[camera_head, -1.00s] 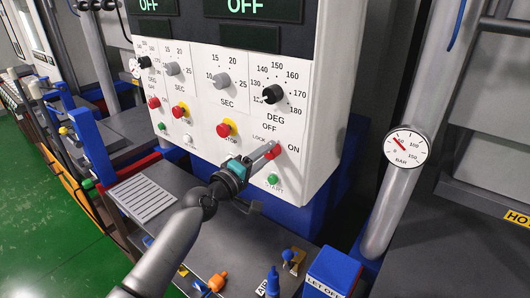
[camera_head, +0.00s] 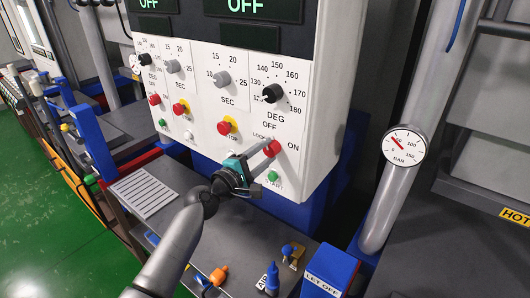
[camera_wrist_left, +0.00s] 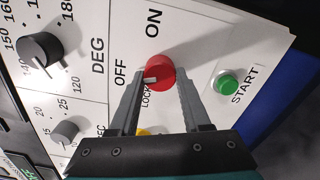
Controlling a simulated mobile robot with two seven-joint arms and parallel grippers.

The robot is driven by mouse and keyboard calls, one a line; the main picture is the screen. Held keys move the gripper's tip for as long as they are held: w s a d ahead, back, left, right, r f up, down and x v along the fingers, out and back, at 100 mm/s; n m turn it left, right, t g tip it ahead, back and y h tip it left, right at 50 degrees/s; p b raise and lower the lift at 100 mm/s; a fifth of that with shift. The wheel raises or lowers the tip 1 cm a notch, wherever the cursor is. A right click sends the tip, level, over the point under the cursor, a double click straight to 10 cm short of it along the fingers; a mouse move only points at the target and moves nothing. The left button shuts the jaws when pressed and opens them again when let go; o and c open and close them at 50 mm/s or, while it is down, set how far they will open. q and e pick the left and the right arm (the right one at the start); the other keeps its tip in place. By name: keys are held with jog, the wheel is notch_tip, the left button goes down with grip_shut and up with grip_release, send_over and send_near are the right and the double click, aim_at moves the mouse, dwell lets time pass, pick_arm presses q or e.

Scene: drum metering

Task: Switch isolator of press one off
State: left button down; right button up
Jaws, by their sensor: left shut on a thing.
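The red isolator knob (camera_head: 273,148) is on the lower right of the white control panel (camera_head: 208,140), among the labels OFF, ON and LOCK. It also shows in the left wrist view (camera_wrist_left: 162,68), with a pale mark on its side towards LOCK. My left gripper (camera_head: 266,152) reaches the panel from the lower left and is shut on the knob. In the left wrist view its two fingers (camera_wrist_left: 161,76) lie on either side of the knob. My right gripper is not in view.
A green START button (camera_wrist_left: 228,84) is close beside the knob. A red button on a yellow base (camera_head: 225,128) and a black DEG dial (camera_head: 272,93) are nearby. A pressure gauge (camera_head: 405,146) on a grey pipe stands at the right. Both displays read OFF.

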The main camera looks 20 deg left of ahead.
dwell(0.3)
pick_arm(q)
jog(key=shift+c, duration=1.8)
grip_release()
jog(key=shift+s+a, duration=0.25)
jog(key=shift+s, duration=0.35)
jog(key=b+v, duration=0.1)
jog(key=v, duration=1.3)
jog(key=shift+d, duration=0.1)
